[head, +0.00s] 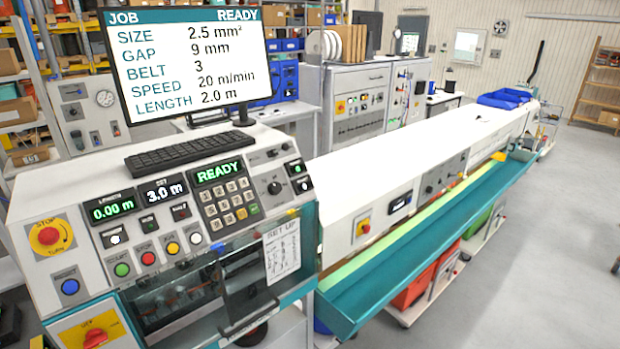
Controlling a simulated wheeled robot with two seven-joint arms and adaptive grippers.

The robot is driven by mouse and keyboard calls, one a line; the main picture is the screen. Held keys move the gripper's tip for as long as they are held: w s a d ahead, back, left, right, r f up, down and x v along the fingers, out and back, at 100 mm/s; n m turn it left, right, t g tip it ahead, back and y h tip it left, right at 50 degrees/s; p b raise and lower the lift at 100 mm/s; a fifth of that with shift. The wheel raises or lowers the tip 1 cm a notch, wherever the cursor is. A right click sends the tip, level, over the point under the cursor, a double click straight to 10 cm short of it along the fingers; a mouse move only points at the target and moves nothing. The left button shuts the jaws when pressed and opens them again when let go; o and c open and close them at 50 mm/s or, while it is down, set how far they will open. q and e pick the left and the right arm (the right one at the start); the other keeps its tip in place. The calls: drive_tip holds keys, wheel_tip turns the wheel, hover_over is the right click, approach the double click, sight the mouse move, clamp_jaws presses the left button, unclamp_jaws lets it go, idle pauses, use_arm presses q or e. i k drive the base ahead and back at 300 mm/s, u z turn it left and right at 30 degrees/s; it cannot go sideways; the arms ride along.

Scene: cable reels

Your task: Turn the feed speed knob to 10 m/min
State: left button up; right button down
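A cable machine's sloped control panel (95,210) fills the left. A black knob with a scale around it (275,187) sits right of the keypad (229,201). The monitor (190,62) reads SIZE 2.5 mm², GAP 9 mm, BELT 3, SPEED 20 m/min, LENGTH 2.0 m. The displays show 0.00 m (112,208), 3.0 m (162,189) and READY (216,171). Neither gripper is in view.
A black keyboard (188,150) lies on the machine top. A red stop button (48,236) and several coloured buttons are on the left. A set-up sheet (282,250) hangs below the knobs. A teal trough (430,240) runs away to the right. The grey floor (540,250) at right is clear.

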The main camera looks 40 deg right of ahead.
sight(274, 188)
drive_tip(key=z, duration=1.35)
